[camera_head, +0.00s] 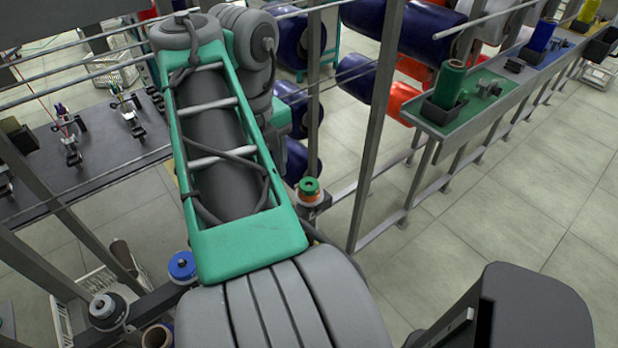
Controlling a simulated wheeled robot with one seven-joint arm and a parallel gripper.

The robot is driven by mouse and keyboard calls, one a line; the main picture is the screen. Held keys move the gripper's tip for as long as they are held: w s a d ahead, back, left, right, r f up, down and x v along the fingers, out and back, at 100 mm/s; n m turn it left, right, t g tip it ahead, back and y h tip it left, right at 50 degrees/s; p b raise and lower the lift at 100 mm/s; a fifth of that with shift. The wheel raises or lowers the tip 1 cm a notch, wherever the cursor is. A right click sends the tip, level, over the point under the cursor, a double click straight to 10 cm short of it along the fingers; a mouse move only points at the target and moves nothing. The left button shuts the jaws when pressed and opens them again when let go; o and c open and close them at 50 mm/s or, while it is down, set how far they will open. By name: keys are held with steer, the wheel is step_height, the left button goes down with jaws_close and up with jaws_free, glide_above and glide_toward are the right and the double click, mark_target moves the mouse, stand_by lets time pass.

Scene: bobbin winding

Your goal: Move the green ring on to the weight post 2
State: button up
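A green ring (309,186) sits on top of a stand with a white and orange lower part, just right of my green arm link. A blue ring (182,266) is on a stand left of the arm link. A dark grey and white ringed piece (107,308) is on another stand at lower left. No number shows on these stands, so I cannot tell which is weight post 2. My arm covers much of the picture's middle. I cannot make out my gripper or its fingers.
Upright metal posts and rods (378,125) stand close to the arm. A side bench (432,128) at upper right holds a green spool (450,84) and a blue one (543,35). Large blue and red rolls (372,78) lie behind.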

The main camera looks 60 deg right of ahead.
glide_toward(309, 185)
step_height(309, 185, down, 8)
steer(key=b, duration=0.9)
steer(key=shift+c, duration=0.2)
jaws_close()
stand_by(0.3)
steer(key=shift+r+p, duration=1.05)
steer(key=shift+r, duration=0.25)
